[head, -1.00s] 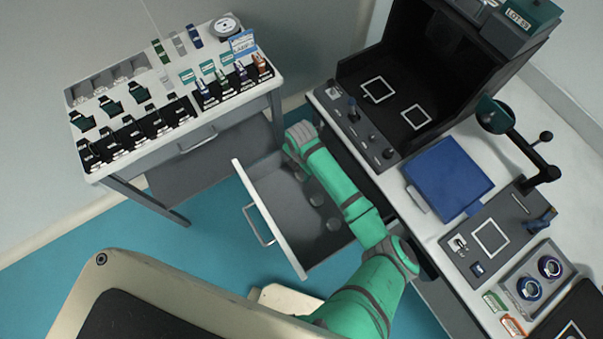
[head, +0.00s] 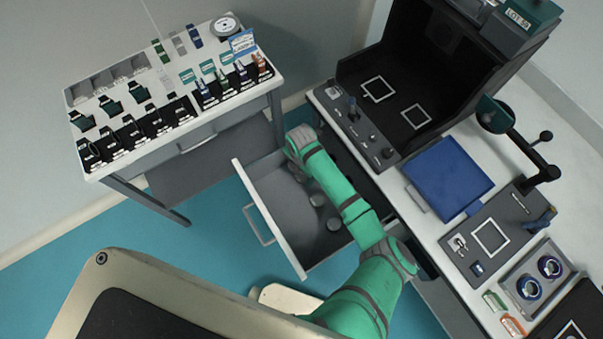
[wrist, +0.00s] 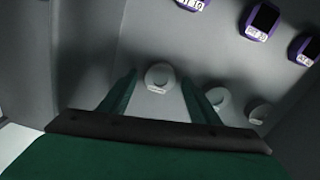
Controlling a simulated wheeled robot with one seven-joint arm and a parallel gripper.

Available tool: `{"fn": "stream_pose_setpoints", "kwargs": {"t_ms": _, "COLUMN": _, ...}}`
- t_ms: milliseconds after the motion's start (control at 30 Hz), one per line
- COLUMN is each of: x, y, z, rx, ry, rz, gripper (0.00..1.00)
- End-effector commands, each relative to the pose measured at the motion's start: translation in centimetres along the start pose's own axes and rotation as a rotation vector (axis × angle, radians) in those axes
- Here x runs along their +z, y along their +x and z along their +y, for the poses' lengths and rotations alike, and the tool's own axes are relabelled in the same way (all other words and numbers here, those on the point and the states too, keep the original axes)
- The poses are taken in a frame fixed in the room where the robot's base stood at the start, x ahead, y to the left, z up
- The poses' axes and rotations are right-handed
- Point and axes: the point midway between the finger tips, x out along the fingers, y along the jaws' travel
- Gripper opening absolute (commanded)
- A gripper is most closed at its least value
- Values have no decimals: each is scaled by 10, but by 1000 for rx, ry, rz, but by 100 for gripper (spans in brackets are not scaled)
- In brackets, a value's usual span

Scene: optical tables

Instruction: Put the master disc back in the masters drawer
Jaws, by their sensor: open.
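The open drawer (head: 268,217) is pulled out under the right-hand bench, with several small round grey pieces on its floor. In the wrist view, my gripper (wrist: 159,79) is open, its two green fingers apart. A pale round disc with a small label (wrist: 160,73) shows between the fingertips, resting on the drawer floor. I cannot tell whether the fingers touch it. Two similar discs (wrist: 217,98) (wrist: 259,113) lie to its right. In the head view my arm reaches into the drawer, and its own links hide the gripper. Which disc is the master cannot be told.
Purple-rimmed blocks with number labels (wrist: 262,22) stand in the drawer, along the wrist view's upper right. The drawer's front wall and handle (head: 259,226) face the floor space. A left table (head: 120,165) holds rows of small items. A blue pad (head: 447,176) lies on the bench.

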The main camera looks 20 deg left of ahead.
Motion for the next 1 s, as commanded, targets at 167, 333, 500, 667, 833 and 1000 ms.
{"fn": "stream_pose_setpoints", "kwargs": {"t_ms": 167, "x": 1, "y": -24, "z": 1, "rx": 3, "ry": -1, "rz": -3, "gripper": 57}}
{"fn": "stream_pose_setpoints", "kwargs": {"t_ms": 333, "x": 1, "y": -59, "z": 1, "rx": 3, "ry": -1, "rz": -3, "gripper": 57}}
{"fn": "stream_pose_setpoints", "kwargs": {"t_ms": 500, "x": 0, "y": -90, "z": 1, "rx": 2, "ry": -2, "rz": -2, "gripper": 57}}
{"fn": "stream_pose_setpoints", "kwargs": {"t_ms": 667, "x": 0, "y": -110, "z": 0, "rx": 0, "ry": -1, "rz": -1, "gripper": 57}}
{"fn": "stream_pose_setpoints", "kwargs": {"t_ms": 833, "x": 0, "y": -119, "z": 0, "rx": 1, "ry": 0, "rz": 0, "gripper": 57}}
{"fn": "stream_pose_setpoints", "kwargs": {"t_ms": 1000, "x": 0, "y": -120, "z": 0, "rx": 0, "ry": 0, "rz": 0, "gripper": 57}}
